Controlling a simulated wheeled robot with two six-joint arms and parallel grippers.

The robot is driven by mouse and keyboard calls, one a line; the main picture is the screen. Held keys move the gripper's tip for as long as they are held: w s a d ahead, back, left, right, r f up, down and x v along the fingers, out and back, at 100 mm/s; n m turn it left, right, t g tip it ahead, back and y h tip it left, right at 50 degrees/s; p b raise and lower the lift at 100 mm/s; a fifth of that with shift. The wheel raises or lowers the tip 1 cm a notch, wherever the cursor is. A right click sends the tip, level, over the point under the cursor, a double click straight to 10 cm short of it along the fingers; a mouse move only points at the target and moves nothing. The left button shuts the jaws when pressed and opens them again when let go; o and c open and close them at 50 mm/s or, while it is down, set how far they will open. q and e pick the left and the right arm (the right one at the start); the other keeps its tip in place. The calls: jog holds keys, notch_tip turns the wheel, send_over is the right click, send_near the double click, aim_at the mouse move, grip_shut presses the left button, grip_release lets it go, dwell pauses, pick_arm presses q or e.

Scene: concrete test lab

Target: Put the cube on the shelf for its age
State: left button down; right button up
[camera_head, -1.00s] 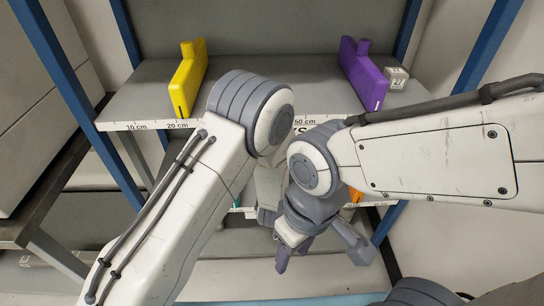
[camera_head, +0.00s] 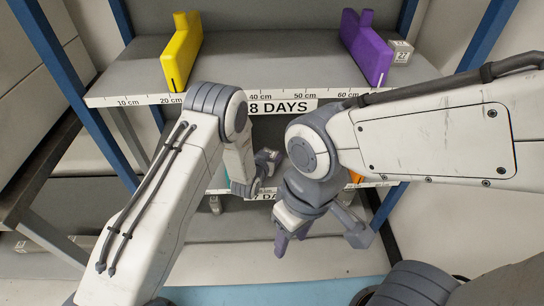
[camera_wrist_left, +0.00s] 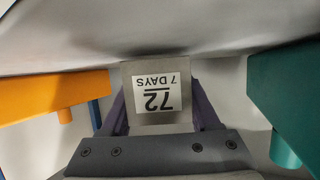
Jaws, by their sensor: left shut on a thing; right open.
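In the head view, my left gripper (camera_head: 262,172) is at the lower shelf (camera_head: 365,185), labelled "7 DAYS", and the cube is hidden. The upper shelf (camera_head: 270,70) has a partly hidden label ending "8 DAYS". My right gripper (camera_head: 292,238) is open and empty in front.
The upper shelf holds a yellow divider (camera_head: 182,52), a purple divider (camera_head: 366,48) and another grey cube (camera_head: 402,50) right of the purple one. Its middle is clear. Blue posts (camera_head: 75,85) stand at the sides. My right arm covers part of the lower shelf.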

pick_arm(q)
jog(key=shift+f, duration=0.25)
jog(key=c, duration=0.5)
grip_release()
jog(key=shift+f, duration=0.15)
jog(key=shift+c, duration=0.2)
jog(key=o, duration=0.4)
